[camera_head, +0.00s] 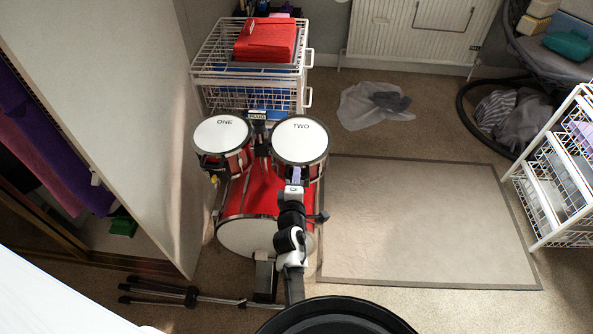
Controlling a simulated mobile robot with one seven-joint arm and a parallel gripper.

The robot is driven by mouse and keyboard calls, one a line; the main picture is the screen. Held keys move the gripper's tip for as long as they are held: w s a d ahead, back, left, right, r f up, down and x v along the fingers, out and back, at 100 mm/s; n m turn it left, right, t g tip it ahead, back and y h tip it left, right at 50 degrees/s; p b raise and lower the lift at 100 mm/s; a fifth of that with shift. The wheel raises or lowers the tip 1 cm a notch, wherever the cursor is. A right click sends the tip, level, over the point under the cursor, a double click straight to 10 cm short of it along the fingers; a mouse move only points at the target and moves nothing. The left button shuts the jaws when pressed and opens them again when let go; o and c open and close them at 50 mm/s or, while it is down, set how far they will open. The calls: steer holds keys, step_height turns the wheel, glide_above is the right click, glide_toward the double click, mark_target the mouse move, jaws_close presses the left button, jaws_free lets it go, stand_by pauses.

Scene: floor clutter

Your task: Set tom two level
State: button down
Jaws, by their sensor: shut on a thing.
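The red drum kit stands at the centre left. Tom two (300,140), marked TWO, has a white head facing up toward the camera. Tom one (222,134), marked ONE, is to its left. Both are mounted above the red bass drum (254,192). I cannot tell tom two's exact tilt from this view. My gripper (296,174) is at the near lower edge of tom two and is shut on it. The fingertips and the contact are partly hidden by my wrist.
A folded stand (165,292) lies on the floor at the lower left. A white wire drawer rack (199,70) stands behind the kit.

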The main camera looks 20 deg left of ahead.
steer(key=r+p, duration=0.1)
steer(key=p, duration=0.2)
steer(key=shift+w+r+g, duration=0.2)
steer(key=shift+r+g, duration=0.1)
steer(key=shift+r, duration=0.1)
steer(key=shift+w+a+r+p, duration=0.1)
steer(key=shift+w+r+p, duration=0.15)
steer(key=shift+p, duration=0.15)
steer(key=c, duration=1.8)
jaws_free()
steer(key=shift+c, duration=0.2)
steer(key=shift+s, duration=0.2)
